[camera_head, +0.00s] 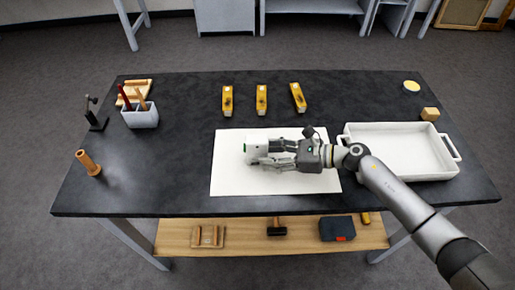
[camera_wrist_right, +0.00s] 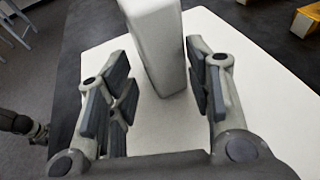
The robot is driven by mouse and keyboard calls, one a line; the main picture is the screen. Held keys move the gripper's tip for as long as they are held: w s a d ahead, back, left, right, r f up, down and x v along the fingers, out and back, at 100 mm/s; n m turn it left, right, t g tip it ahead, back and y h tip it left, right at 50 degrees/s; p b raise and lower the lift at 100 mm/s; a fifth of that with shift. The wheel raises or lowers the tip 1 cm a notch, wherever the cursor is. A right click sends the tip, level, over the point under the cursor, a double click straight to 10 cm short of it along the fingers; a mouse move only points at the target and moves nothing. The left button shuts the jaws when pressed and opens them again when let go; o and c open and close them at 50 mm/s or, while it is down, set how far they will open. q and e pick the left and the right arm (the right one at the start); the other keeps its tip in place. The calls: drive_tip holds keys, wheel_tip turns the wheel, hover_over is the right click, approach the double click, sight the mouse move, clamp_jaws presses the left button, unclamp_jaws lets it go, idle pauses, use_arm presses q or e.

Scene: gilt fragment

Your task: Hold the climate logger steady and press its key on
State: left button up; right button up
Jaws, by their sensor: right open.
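The climate logger, a pale box (camera_head: 254,149) with a small green spot at its left end, is on the white sheet (camera_head: 233,180) in the head view. In the right wrist view it is a plain pale block (camera_wrist_right: 158,45), cut off by the top edge. My right gripper (camera_head: 272,153) comes in from the right, low over the sheet. In the wrist view its fingers (camera_wrist_right: 160,92) are open, with the block's near end between and just beyond them. A gap shows on the left; contact on the right is unclear.
A white tray (camera_head: 375,172) stands beside my right arm. Several yellow blocks (camera_head: 261,98) lie behind the sheet. A pen cup (camera_head: 141,117), a dark stand (camera_head: 95,121) and a wooden peg (camera_head: 88,162) are at the left. The table (camera_head: 170,180) is clear left of the sheet.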

sight(261, 154)
drive_tip(key=shift+b+x, duration=0.65)
drive_tip(key=shift+x, duration=1)
drive_tip(key=c, duration=0.7)
use_arm(q)
drive_tip(key=shift+w+f, duration=0.8)
drive_tip(key=shift+f, duration=0.1)
use_arm(e)
drive_tip(key=o, duration=0.8)
use_arm(q)
drive_tip(key=shift+w, duration=0.1)
use_arm(e)
drive_tip(key=c, duration=0.7)
drive_tip(key=shift+c, duration=0.2)
